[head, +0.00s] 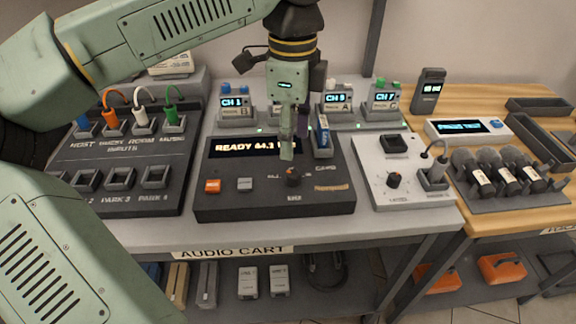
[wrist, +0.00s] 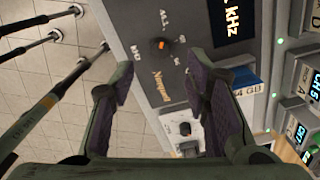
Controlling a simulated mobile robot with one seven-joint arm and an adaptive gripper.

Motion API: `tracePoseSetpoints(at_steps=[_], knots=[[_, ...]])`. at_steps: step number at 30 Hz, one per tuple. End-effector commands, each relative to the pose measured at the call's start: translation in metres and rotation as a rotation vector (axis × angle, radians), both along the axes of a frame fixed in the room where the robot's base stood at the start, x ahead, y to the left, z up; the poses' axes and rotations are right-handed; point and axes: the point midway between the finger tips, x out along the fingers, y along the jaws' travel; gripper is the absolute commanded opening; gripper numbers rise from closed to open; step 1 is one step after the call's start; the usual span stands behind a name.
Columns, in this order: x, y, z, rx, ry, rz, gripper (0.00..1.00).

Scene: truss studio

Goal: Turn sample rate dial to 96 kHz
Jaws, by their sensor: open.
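The dark recorder box (head: 240,203) stands on the cart, with a lit display (head: 240,147) reading READY 44.1, the rest hidden behind my gripper. In the wrist view the display (wrist: 231,15) shows kHz. The sample rate dial (head: 293,177), a dark knob with an orange mark, is on the box's right part; it also shows in the wrist view (wrist: 158,44), ringed by small labels too blurred to read surely. My gripper (head: 287,152) is open, pointing down above the box. Its purple-padded fingers (wrist: 158,80) are apart and empty, and the dial shows beyond them, untouched.
An orange button (head: 212,186) and a grey button (head: 245,184) are on the box's left. A blue-labelled card (head: 322,137) stands upright close right of my gripper. Channel units (head: 236,103) stand behind. A light panel with a knob (head: 394,179) is on the right.

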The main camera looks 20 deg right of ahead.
Motion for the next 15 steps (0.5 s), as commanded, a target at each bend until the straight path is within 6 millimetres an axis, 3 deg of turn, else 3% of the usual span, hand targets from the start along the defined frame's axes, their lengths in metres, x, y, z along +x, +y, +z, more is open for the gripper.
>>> tracePoseSetpoints(at_steps=[9, 15], knots=[[-0.002, -0.001, -0.059, -0.004, 0.004, -0.006, 0.43], [-0.001, -0.001, -0.08, -0.003, 0.002, -0.006, 0.43]])
